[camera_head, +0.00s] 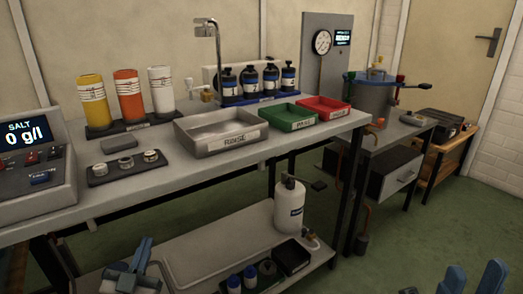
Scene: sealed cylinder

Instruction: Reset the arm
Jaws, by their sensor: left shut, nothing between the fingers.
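My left gripper (137,262) shows at the bottom left, with blue fingers on a grey body. It is shut and empty, in front of the bench's lower shelf. My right gripper (474,273) shows at the bottom right edge. Its two blue fingertips stand apart over the green floor, with nothing seen between them. The rest of both grippers is cut off by the frame.
The grey bench (220,176) holds a rinse tray (190,146), green tray (277,123), red tray (310,113), several bottles and a salt meter (35,160). A white jug (289,206) stands on the lower shelf (190,252).

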